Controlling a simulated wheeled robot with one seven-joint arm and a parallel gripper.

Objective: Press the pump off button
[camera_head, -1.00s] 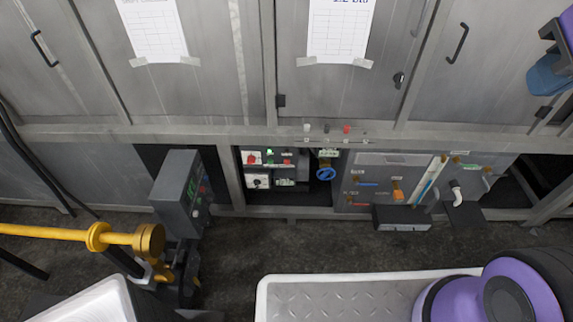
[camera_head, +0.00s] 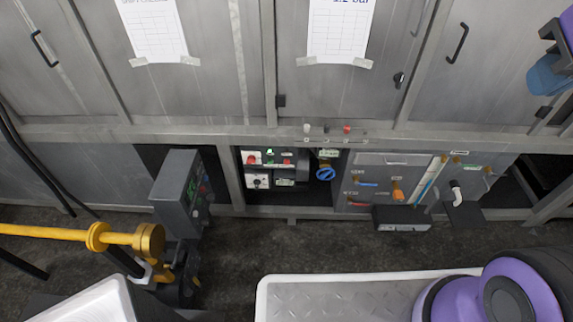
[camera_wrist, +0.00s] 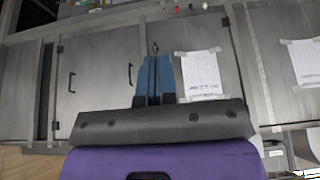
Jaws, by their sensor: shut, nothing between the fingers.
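A red button (camera_head: 347,129) also stands on the ledge, beside a white one (camera_head: 307,128) and a dark one. I cannot read which is the pump off button. My gripper (camera_wrist: 153,52) is shut and empty in the wrist view, its blue fingers in front of the cabinet doors. In the head view its blue part (camera_head: 545,76) shows at the upper right, well away from the buttons.
A panel (camera_head: 380,160) with an orange knob (camera_head: 397,190) and pipes is right of the recess. A grey display box (camera_head: 177,190) stands left of it, near a yellow rod (camera_head: 60,231). A white-rimmed tray (camera_head: 330,277) lies in front. Bare dark floor lies between.

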